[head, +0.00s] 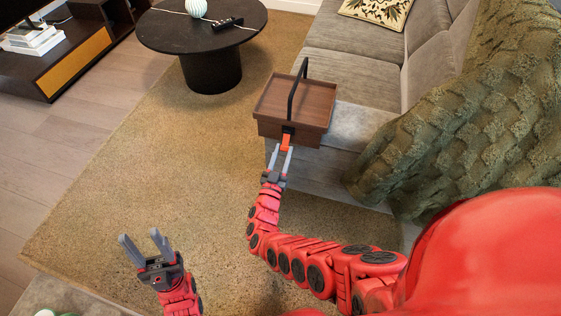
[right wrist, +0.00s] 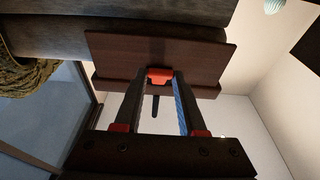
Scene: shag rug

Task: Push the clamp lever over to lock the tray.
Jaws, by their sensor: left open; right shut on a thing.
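A brown wooden tray (head: 315,137) with a tall black handle (head: 297,88) sits on the front corner of the grey sofa. An orange clamp lever (head: 286,142) is at the black fitting on the tray's near wall. My right gripper (head: 286,152) is shut on the lever, with a fingertip on each side. The right wrist view shows the orange lever (right wrist: 159,75) between the fingertips, against the tray's brown underside (right wrist: 115,55). The fingertips hide the lever's sides there. My left gripper (head: 146,242) is open and empty, low over the rug, far from the tray.
A round black table (head: 202,35) with a pale vase (head: 196,8) and a remote (head: 226,23) stands behind, to the left. A green knitted blanket (head: 480,120) drapes over the sofa (head: 350,50) at right. The rug (head: 150,150) is clear between them.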

